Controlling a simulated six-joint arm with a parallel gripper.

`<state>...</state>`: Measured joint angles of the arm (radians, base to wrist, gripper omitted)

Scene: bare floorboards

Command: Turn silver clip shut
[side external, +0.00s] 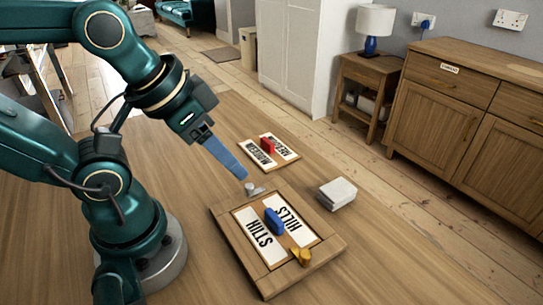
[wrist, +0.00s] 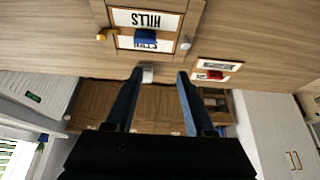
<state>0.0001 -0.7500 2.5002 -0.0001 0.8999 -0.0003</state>
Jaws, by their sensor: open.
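The silver clip (side external: 254,189) sits at the far edge of a wooden frame (side external: 223,226); it also shows in the wrist view (wrist: 186,45). I cannot tell whether it overlaps the panel inside. A gold clip (side external: 303,257) sits on the opposite edge of the frame. The frame holds a panel with two white HILLS labels (side external: 257,238) and a blue handle (side external: 273,221). My gripper (side external: 241,175) is open and empty, its fingertips above and just beyond the silver clip in the side view. The wrist view shows both fingers (wrist: 160,74) spread apart.
A smaller labelled board with a red handle (side external: 267,145) lies beyond the frame. A white block (side external: 337,192) lies to the frame's right. The wooden surface is otherwise clear nearby. A sideboard (side external: 440,110) and a small lamp table (side external: 370,75) stand behind.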

